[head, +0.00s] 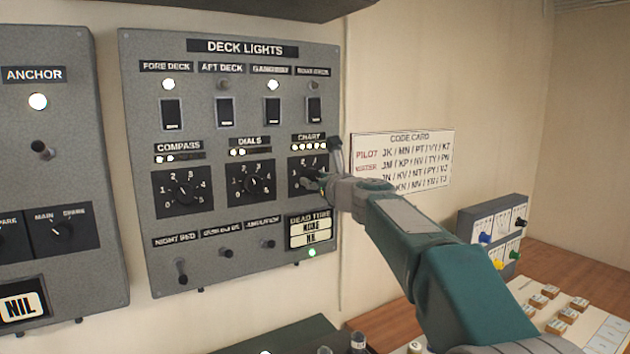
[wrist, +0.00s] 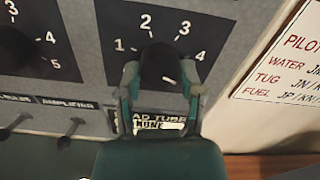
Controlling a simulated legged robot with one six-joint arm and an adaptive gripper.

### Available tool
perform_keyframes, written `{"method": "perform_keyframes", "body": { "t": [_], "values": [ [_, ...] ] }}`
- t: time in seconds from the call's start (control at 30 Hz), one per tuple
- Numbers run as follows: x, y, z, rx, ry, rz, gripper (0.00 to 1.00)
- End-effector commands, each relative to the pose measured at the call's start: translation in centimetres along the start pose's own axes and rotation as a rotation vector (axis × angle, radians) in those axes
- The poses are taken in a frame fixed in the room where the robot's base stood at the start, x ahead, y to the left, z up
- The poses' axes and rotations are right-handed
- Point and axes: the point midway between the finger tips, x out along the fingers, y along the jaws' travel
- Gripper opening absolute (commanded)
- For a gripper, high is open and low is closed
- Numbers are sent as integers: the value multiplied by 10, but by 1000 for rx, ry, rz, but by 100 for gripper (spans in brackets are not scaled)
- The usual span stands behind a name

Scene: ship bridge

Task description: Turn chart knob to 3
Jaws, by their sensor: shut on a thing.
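The black chart knob (head: 308,180) is at the right end of the knob row on the deck lights panel, partly hidden by my gripper (head: 326,180). In the wrist view the knob (wrist: 157,62) sits between the two fingers of my gripper (wrist: 160,84), which is shut on it. The numbers 1, 2, 3 and 4 show around the knob; the lower part of the dial is hidden. A small pale mark shows on the knob's lower right, but I cannot tell the exact setting. The lamp strip (head: 309,147) under the CHART label shows several lit dots.
The dials knob (head: 252,183) and compass knob (head: 184,191) are to the left. Toggle switches (head: 267,244) line the panel below. A code card (head: 403,160) is on the wall to the right. A small grey box (head: 492,235) with coloured knobs stands on the desk.

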Motion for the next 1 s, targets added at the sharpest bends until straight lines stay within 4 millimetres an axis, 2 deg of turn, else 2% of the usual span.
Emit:
{"method": "perform_keyframes", "body": {
  "t": [1.0],
  "values": [
    [1, 0, -1, -960, 0, 4, 2]
  ]
}}
